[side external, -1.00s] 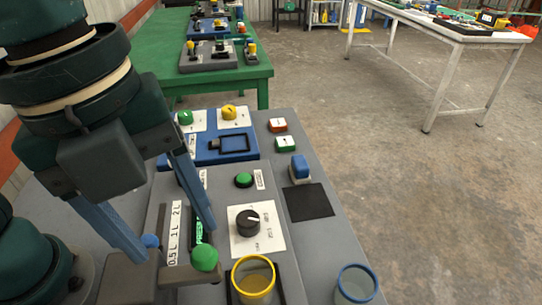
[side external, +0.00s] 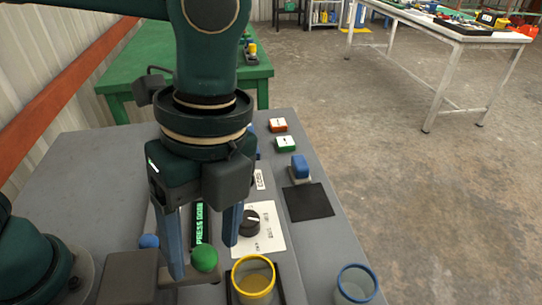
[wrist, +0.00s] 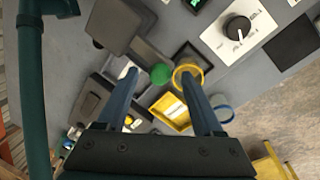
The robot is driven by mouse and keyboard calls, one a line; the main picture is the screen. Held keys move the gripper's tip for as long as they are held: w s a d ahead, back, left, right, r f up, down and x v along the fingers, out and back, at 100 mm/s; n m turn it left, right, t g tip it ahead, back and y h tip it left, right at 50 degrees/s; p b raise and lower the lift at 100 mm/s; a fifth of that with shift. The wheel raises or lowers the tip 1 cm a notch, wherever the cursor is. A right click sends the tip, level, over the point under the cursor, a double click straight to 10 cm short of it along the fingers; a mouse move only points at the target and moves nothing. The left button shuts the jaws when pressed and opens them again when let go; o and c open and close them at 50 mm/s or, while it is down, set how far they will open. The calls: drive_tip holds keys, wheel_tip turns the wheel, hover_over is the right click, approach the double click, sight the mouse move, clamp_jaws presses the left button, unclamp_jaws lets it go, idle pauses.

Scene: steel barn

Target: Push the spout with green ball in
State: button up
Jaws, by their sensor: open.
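The green ball (side external: 204,258) sits on the end of a dark grey spout block (side external: 130,275) at the lower left of the side view. It also shows in the wrist view (wrist: 161,74), ahead of and between my fingertips. My gripper (side external: 205,262) points down with its two blue fingers apart and empty, one on each side of the ball in the side view. I cannot tell whether either finger touches the ball. A blue ball (side external: 148,241) sits left of it, behind the block. The wrist view shows both fingers (wrist: 158,71) spread wide.
A yellow-rimmed cup (side external: 253,262) stands just right of the green ball, and a blue-rimmed cup (side external: 357,270) farther right. A black knob (side external: 249,223) stands on a white plate behind. A blue switch (side external: 300,167) and a black pad (side external: 308,201) lie to the right.

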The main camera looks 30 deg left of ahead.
drive_tip(key=shift+s+f, duration=0.1)
drive_tip(key=shift+f, duration=0.35)
clamp_jaws()
idle(1.2)
